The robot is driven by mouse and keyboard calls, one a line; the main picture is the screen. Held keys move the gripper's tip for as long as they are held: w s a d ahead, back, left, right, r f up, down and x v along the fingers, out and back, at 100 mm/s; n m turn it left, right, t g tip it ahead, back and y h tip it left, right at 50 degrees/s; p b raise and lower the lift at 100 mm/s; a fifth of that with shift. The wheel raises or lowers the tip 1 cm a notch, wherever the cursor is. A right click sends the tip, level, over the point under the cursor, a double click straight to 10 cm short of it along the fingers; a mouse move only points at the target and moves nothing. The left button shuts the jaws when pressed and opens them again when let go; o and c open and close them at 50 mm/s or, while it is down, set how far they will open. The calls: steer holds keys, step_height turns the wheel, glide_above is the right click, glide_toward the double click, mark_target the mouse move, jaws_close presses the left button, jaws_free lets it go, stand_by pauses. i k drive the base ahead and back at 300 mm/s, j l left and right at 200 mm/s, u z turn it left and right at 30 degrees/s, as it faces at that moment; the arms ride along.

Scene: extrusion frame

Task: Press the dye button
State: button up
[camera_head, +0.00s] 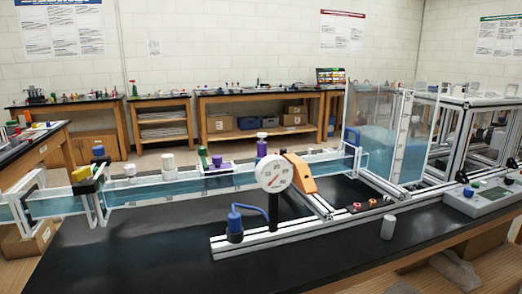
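I cannot tell for certain which part is the dye button. A grey control box (484,197) sits at the right on the black bench, with a blue knob or button (468,192) and a purple one (475,184) on its top. Small red-topped parts (372,203) stand on a dark strip near the middle right of the bench. A blue fitting with a curved blue tube (236,222) stands at the front of the white rail. Labels are too small to read. My gripper is not in view.
A long clear water channel (190,188) crosses the bench and meets a tall clear tank (385,135). A round dial gauge (273,172) and an orange wedge (300,173) stand mid-bench. A small grey cylinder (388,227) stands near the front. The front-left bench top (130,255) is bare.

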mark_target(262, 135)
steer(key=l+z, duration=0.1)
steer(key=z, duration=0.7)
steer(key=i+l+z, duration=0.1)
steer(key=z, duration=0.25)
steer(key=i+j, duration=0.15)
steer(key=j, duration=0.15)
steer(key=i+j, duration=0.2)
